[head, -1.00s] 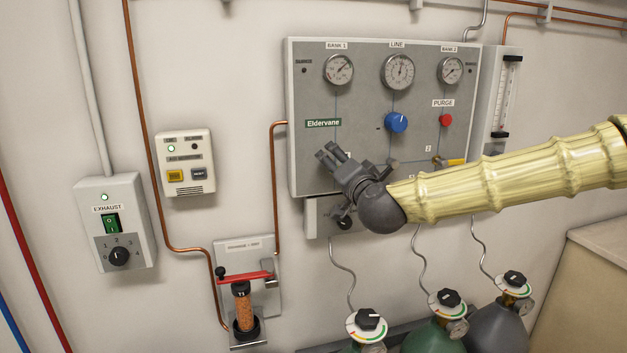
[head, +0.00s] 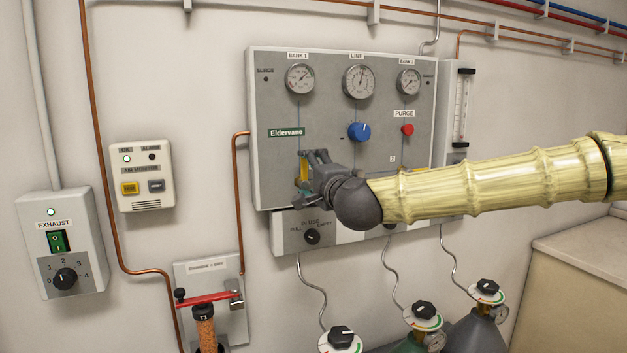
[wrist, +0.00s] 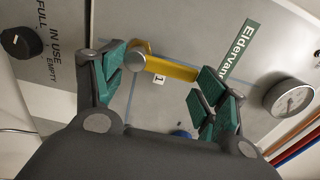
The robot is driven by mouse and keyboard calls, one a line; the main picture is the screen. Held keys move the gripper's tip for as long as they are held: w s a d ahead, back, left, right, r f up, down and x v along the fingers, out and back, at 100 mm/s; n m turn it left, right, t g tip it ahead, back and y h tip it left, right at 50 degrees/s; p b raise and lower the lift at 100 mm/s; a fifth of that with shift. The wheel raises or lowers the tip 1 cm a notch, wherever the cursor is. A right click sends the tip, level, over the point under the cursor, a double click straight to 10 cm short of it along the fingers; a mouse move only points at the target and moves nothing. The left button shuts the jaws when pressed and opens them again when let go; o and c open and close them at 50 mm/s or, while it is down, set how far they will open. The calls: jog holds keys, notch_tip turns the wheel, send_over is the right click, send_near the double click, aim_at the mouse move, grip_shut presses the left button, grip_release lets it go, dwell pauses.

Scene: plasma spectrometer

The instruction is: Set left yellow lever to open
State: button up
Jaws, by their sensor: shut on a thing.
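The left yellow lever (head: 304,168) is on the grey gas panel, below the Eldervane label, and stands about upright in the head view. In the wrist view the yellow lever (wrist: 168,68) runs right from a round grey pivot, beside a label marked 1. My gripper (head: 312,185) is at this lever and partly covers it. In the wrist view my gripper (wrist: 160,85) has one green-padded finger by the pivot end and the other by the far end, with the lever between them. It is shut on the lever, though the pad contact is hard to see.
The panel (head: 265,110) carries gauges, a blue knob (head: 359,131) and a red purge button (head: 407,130). Below are an IN USE selector (head: 312,237) and gas cylinders with regulators (head: 424,310). My arm hides the panel's lower right.

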jog(key=shift+w+d+r, duration=0.1)
jog(key=shift+r, duration=0.25)
jog(key=o, duration=1.4)
jog(key=shift+f, duration=0.25)
jog(key=v, duration=1.2)
